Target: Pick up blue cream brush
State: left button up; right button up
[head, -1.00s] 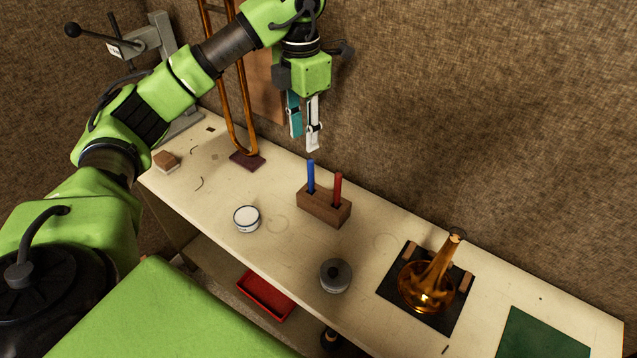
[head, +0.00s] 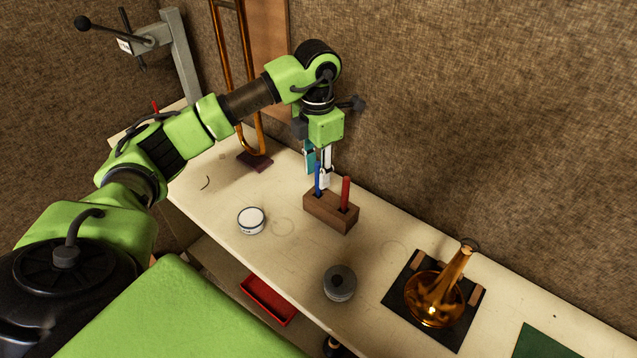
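The blue brush (head: 318,181) stands upright in the left hole of a brown wooden block (head: 325,210) on the bench. A red brush (head: 345,193) stands in the block's other hole. My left gripper (head: 318,172) points down at the blue brush, with its teal finger to the left and its white finger to the right. A gap shows between the fingers, and the brush's upper end overlaps it in the picture. I cannot tell whether either finger touches the brush. My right gripper is not in view.
A white round tin (head: 251,221) and a grey lidded pot (head: 340,282) stand nearer the front edge. A brass horn piece (head: 434,299) rests on a black mat at the right. A tall brass slide (head: 229,75) stands behind my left arm. A red tray (head: 269,299) is below the bench.

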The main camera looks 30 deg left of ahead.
aim_at(319, 162)
pick_arm(q)
notch_tip(319, 162, down, 4)
jog(key=shift+d+f+p, duration=0.1)
jog(key=shift+f+p, duration=0.05)
jog(key=shift+p, duration=0.95)
jog(key=shift+f, duration=0.2)
grip_shut()
notch_tip(319, 162, up, 9)
jog(key=b, duration=0.3)
jog(key=shift+r, duration=0.55)
